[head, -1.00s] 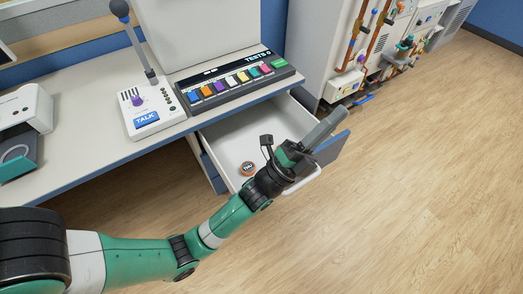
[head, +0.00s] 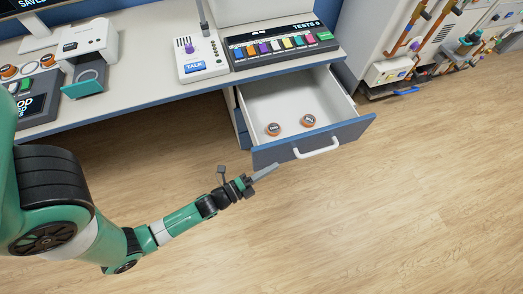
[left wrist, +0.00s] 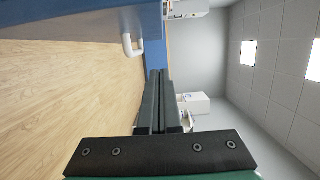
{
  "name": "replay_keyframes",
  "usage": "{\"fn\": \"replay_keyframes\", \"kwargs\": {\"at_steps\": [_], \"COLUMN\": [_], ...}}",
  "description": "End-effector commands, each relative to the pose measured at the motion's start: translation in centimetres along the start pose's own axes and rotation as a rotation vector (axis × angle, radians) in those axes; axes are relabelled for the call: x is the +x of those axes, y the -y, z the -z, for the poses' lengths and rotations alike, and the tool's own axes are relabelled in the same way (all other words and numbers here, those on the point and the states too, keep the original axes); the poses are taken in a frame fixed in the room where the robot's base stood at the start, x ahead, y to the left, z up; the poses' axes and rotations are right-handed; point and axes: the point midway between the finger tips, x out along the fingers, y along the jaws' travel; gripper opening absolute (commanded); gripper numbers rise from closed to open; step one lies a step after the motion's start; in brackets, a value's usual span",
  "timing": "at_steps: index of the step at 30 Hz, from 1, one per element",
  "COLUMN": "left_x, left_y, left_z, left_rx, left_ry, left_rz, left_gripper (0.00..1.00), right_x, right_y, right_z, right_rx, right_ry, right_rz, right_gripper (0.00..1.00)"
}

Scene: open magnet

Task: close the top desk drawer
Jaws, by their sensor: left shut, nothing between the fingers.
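The top desk drawer (head: 345,130) is pulled out from under the desk, with a blue front and a white handle (head: 316,149). Two orange-rimmed round pieces lie inside it, one at the left (head: 273,129) and one further right (head: 308,120). My left gripper (head: 265,172) is shut and empty, in front of the drawer's left front corner and below the handle in the head view. In the left wrist view the shut fingers (left wrist: 157,105) point toward the blue drawer front (left wrist: 95,12), and the handle (left wrist: 131,45) shows at upper left. My right gripper is not in view.
The desk (head: 140,92) holds a talk microphone base (head: 201,58), a panel of coloured buttons (head: 280,47) and a white device (head: 88,40). A white cabinet with pipes (head: 385,45) stands to the right. The wooden floor (head: 400,220) in front is clear.

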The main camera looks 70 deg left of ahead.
Motion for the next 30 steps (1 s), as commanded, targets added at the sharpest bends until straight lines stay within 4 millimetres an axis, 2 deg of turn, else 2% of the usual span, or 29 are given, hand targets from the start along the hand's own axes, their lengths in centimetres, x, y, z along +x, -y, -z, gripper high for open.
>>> {"fn": "replay_keyframes", "kwargs": {"at_steps": [1,6,9,15,30], "left_x": [1.3,5.0,5.2,5.6,5.7], "left_y": [-0.2,-0.1,0.6,0.3,0.0], "left_z": [0.0,0.0,-1.4,-3.3,-3.9], "left_rx": [0.0,0.0,0.003,0.001,-0.001], "left_ry": [-0.002,-0.002,0.011,0.007,0.0], "left_rz": [0.004,0.004,0.001,0.0,-0.001], "left_gripper": [0.0,0.0,0.0,0.0,0.0], "right_x": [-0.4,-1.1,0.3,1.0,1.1], "right_y": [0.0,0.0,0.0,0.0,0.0], "right_z": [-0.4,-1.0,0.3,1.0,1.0], "right_rx": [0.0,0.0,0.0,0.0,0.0], "right_ry": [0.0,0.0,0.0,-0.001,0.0], "right_rz": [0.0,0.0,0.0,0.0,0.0], "right_gripper": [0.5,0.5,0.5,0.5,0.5]}}
